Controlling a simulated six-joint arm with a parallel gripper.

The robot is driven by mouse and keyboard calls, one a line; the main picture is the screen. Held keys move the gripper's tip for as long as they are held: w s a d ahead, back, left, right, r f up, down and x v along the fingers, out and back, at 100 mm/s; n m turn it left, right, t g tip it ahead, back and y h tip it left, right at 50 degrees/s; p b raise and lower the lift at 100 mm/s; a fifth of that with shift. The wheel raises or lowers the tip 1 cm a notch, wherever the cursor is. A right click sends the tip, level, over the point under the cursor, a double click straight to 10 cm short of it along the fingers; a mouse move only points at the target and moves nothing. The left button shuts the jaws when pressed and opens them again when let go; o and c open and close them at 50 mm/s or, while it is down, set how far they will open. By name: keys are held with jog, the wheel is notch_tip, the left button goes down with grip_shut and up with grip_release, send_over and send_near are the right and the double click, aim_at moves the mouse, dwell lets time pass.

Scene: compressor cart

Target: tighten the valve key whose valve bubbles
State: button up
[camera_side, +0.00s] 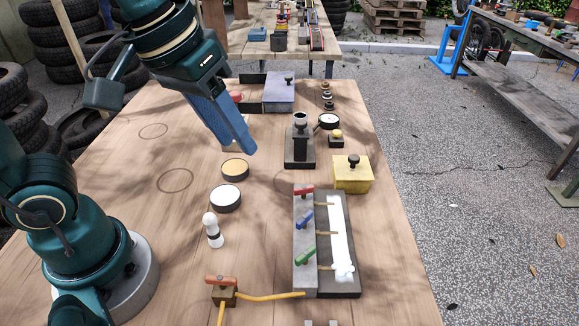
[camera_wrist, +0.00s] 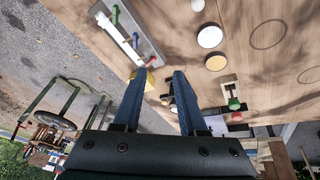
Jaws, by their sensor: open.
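The valve block (camera_side: 306,279) stands at the table's front right with a red key (camera_side: 303,191), a blue key (camera_side: 304,217) and a green key (camera_side: 305,254). A thin outlet runs from beside each key to a white strip (camera_side: 340,235). A lumpy white froth (camera_side: 344,272) sits at the strip's near end, by the green key's outlet; the other outlets show no such lump. The wrist view shows the green (camera_wrist: 115,14), blue (camera_wrist: 135,40) and red (camera_wrist: 152,61) keys. My gripper (camera_side: 243,148) is open and empty, above the table, behind and left of the block; its fingers (camera_wrist: 155,78) show apart.
A separate orange-handled valve (camera_side: 222,282) with a yellow hose stands at the front. The table's left middle is clear.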

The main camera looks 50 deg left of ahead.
jog(key=w+d+f+g, duration=0.3)
jog(key=w+d+f, duration=0.1)
jog(key=d, duration=0.4)
jog(key=m+g, duration=0.1)
jog(key=m, duration=0.1)
send_over(306, 252)
jog(key=shift+y, duration=0.3)
notch_tip(306, 252, down, 5)
jog(key=shift+w+r, duration=0.1)
jog(key=shift+f, duration=2.7)
grip_shut()
